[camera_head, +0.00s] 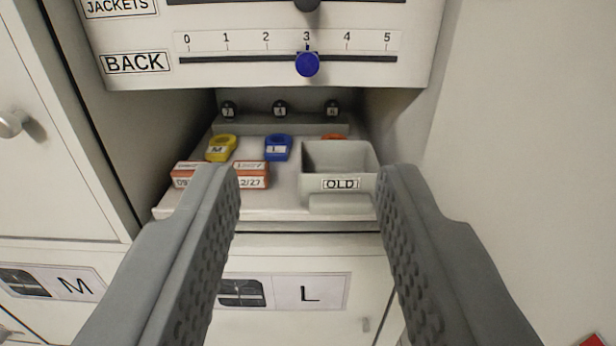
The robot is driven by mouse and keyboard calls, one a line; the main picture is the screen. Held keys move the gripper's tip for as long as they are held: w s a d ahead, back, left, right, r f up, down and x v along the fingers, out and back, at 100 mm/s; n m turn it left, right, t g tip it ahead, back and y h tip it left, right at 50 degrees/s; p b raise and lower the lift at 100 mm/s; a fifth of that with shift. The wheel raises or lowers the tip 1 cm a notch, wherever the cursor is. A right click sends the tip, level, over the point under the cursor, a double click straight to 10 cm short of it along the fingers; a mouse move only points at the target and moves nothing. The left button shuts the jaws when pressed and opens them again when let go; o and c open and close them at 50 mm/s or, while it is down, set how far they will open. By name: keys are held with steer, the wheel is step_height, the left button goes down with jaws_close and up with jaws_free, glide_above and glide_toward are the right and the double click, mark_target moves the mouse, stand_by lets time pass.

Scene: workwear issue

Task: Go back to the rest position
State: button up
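My gripper (308,195) is open, with its two grey fingers wide apart and nothing between them. It points at a shelf recess (262,204) in a white cabinet. In the gap between the fingers stands a grey bin labelled OLD (340,170). I cannot tell whether either finger touches anything.
The shelf holds a yellow M tag (221,147), a blue L tag (278,147) and two orange-and-white boxes (251,175). An orange item (334,138) is partly hidden behind the bin. Above is a BACK slider with a blue knob (307,64) at 3. Below is a drawer labelled L (285,292).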

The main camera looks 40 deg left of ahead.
steer(key=shift+a, duration=0.1)
steer(key=s+a+f+m+g+h, duration=0.1)
steer(key=s+a+f+m+h, duration=0.4)
steer(key=s+a, duration=0.7)
steer(key=s+a+f+t+h, duration=0.1)
steer(key=s+f, duration=0.3)
steer(key=s, duration=0.6)
steer(key=s+a+f+m+t+h, duration=0.1)
steer(key=s+f, duration=0.3)
steer(key=s, duration=0.6)
steer(key=s+a+f+m+t+h, duration=0.1)
steer(key=s+a+f+h, duration=0.1)
steer(key=s, duration=0.8)
step_height(320, 180, down, 2)
steer(key=shift+f+t+h, duration=0.1)
steer(key=shift+t+h, duration=0.3)
steer(key=shift+h, duration=0.4)
steer(key=shift+w, duration=0.1)
